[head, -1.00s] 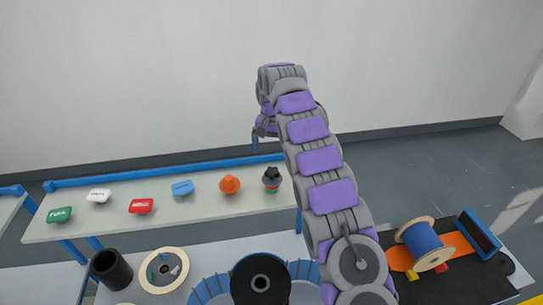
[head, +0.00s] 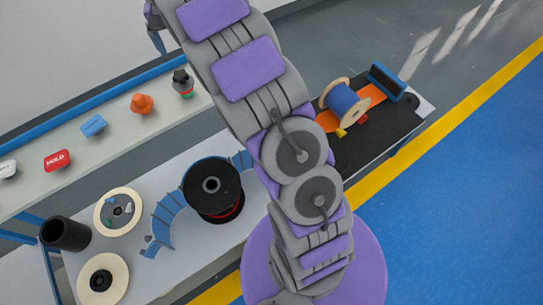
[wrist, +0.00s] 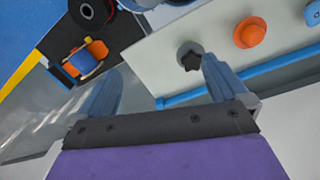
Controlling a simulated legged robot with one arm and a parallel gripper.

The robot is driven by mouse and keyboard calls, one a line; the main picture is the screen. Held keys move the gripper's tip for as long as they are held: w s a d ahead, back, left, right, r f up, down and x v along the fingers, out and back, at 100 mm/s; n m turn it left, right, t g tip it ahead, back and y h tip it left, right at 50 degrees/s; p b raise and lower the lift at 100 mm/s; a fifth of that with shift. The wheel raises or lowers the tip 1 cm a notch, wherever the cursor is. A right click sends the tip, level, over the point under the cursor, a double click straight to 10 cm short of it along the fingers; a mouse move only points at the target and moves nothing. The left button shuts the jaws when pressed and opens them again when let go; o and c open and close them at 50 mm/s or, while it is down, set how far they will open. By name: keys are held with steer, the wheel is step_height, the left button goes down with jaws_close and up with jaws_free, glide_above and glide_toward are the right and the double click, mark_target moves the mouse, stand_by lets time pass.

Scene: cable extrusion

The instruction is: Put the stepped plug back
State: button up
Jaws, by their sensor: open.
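On the pale shelf stand an orange stepped piece (head: 142,103) and a dark-topped piece with a red and green base (head: 183,83); I cannot tell for certain which one is the stepped plug. In the wrist view the dark piece with its star-shaped top (wrist: 190,56) lies just beyond the right finger, and the orange piece (wrist: 250,32) is farther right. My gripper (wrist: 163,88) is open with nothing between its fingers, above the shelf's end. In the head view only a bit of it shows at the top edge.
The shelf (head: 110,150) also holds a blue block (head: 94,125) and a red block (head: 57,160). Blue floor at right is clear.

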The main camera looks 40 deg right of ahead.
steer(key=s+r+n, duration=0.1)
steer(key=s+r, duration=0.2)
steer(key=s, duration=1.8)
steer(key=s+a+f+n, duration=0.1)
steer(key=s+f, duration=0.3)
steer(key=s, duration=0.7)
steer(key=s+a+f+n+g, duration=0.1)
steer(key=s+f+n, duration=0.1)
steer(key=s, duration=1)
steer(key=shift+f+y, duration=0.4)
steer(key=shift+f, duration=0.45)
steer(key=shift+w+a, duration=0.1)
step_height(320, 180, down, 20)
steer(key=b, duration=2)
